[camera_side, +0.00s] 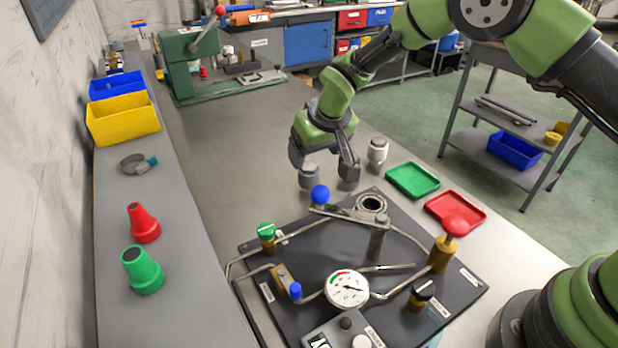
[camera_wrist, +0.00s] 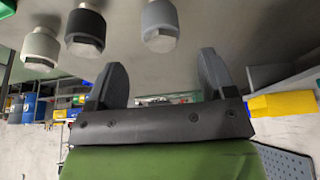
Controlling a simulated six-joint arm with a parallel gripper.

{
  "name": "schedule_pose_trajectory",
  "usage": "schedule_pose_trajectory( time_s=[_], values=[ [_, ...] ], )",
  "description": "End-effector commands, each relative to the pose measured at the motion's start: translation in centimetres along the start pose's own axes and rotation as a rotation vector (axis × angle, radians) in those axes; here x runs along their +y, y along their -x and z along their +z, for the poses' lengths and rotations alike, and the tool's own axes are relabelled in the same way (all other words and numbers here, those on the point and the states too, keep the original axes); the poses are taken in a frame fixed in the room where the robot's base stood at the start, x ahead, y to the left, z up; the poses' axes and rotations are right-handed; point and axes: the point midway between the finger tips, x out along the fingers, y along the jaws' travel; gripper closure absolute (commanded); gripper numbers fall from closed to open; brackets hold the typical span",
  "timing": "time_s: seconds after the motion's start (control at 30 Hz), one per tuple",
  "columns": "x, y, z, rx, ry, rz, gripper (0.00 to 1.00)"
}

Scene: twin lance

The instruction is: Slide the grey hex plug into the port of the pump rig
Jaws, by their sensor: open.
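The grey hex plug (camera_side: 309,176) stands on the bench behind the pump rig. In the wrist view the grey plug (camera_wrist: 159,25) lies beyond my fingertips, roughly in line with the gap between them. My gripper (camera_side: 324,165) is open and empty, its fingers pointing down close by the plug; both fingers also show in the wrist view (camera_wrist: 162,70). I cannot tell the exact height between fingertips and plug. The pump rig (camera_side: 262,312) is a dark plate with pipes and a gauge. A round ringed port (camera_side: 372,203) sits near its back corner.
A black plug (camera_wrist: 85,28) and a whitish plug (camera_wrist: 40,46) stand beside the grey one; the whitish plug (camera_side: 377,150) is right of my gripper. A blue-knobbed lever (camera_side: 320,195) rises nearby. Green (camera_side: 413,180) and red (camera_side: 456,209) trays lie right.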

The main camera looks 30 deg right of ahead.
Motion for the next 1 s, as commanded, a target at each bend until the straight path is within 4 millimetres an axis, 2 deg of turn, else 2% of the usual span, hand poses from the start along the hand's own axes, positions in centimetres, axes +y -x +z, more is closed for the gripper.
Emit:
schedule_pose_trajectory(
  time_s=[0.17,0.4,0.5,0.8,1.0],
  values=[
    [0.0,-1.3,0.0,-0.001,0.0,0.0,0.23],
    [-0.1,-4.7,0.1,-0.001,-0.001,0.0,0.23],
    [-0.2,-5.5,0.0,0.001,0.0,0.0,0.23],
    [-0.2,-5.9,0.0,0.001,-0.001,0.0,0.23],
    [-0.2,-5.9,0.0,0.001,-0.001,0.0,0.69]
  ],
)
